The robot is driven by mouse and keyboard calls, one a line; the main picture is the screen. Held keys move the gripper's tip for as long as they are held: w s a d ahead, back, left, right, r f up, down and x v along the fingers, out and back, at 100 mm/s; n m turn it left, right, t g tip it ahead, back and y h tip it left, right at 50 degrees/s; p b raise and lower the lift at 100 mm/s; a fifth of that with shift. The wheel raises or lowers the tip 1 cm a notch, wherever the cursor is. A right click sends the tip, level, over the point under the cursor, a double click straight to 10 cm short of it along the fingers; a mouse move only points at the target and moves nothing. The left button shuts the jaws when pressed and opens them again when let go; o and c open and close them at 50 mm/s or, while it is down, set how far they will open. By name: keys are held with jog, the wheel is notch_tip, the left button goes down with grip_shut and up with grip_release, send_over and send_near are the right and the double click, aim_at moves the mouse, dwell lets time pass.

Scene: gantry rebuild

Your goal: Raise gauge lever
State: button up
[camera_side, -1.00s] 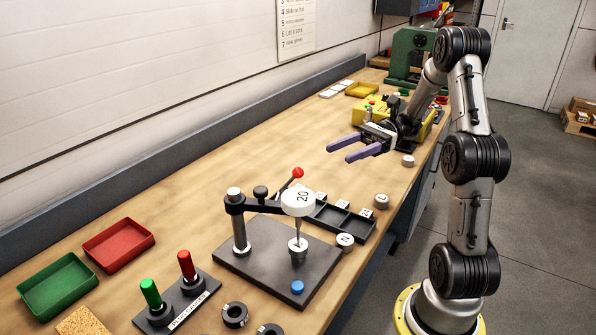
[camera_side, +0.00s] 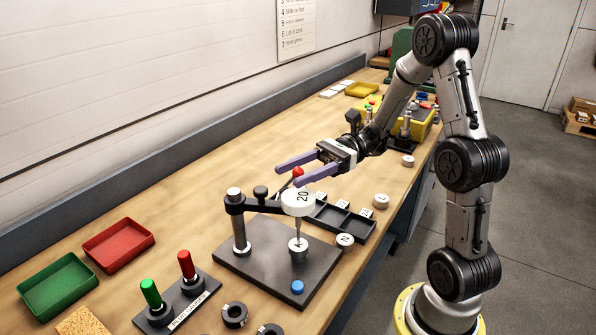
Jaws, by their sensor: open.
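The gauge stand has a dark base plate (camera_side: 262,262), a post (camera_side: 240,225) and a round white dial (camera_side: 297,203) marked 20. Its lever ends in a red ball (camera_side: 298,171), up behind the dial, with the lever arm slanting down to the left. A white part (camera_side: 298,245) sits on the plate under the gauge's spindle. My gripper (camera_side: 287,174) is open, its two purple fingers pointing left. The red ball shows between the fingers in the picture; I cannot tell the gap in depth. Nothing is held.
A dark compartment tray (camera_side: 343,222) with white parts lies right of the gauge. Red (camera_side: 118,243) and green (camera_side: 57,286) trays and a plug gauge stand (camera_side: 178,303) are at front left. A blue button (camera_side: 297,287) is on the plate. The left bench middle is clear.

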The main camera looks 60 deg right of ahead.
grip_shut()
dwell(1.4)
